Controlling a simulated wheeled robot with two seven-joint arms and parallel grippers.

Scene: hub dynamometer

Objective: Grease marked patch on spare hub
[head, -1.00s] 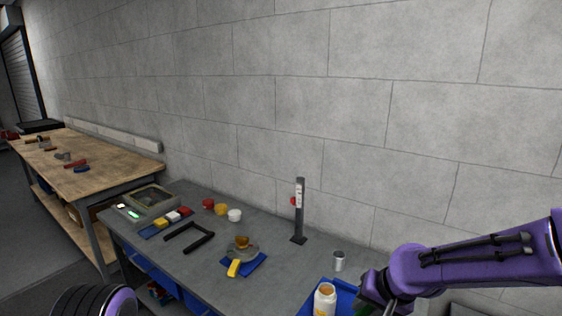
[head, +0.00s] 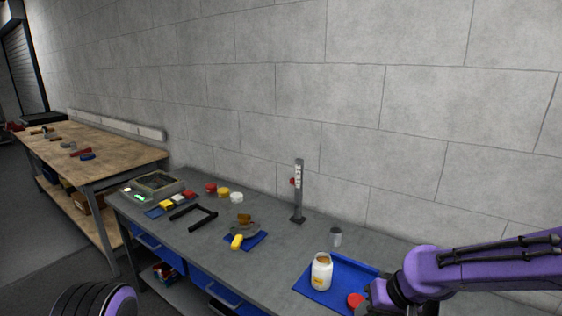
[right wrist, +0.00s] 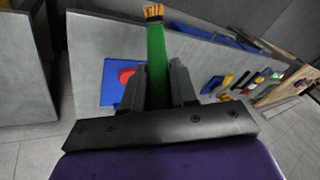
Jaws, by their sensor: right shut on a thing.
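My right gripper (right wrist: 157,88) is shut on a green-handled brush (right wrist: 156,60) with tan bristles pointing away from the wrist. In the head view my right arm reaches in from the right, and the brush is not visible there. A grey round part with a brass-coloured top, seemingly the spare hub (head: 246,228), sits on a blue mat (head: 258,240). A yellow piece (head: 237,242) lies at its front. I cannot make out the marked patch. My left gripper is out of view.
A red lid (head: 355,300) lies on the tray near my right arm. A black frame (head: 194,218) and several coloured tubs lie left. A wooden bench (head: 90,155) stands further left.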

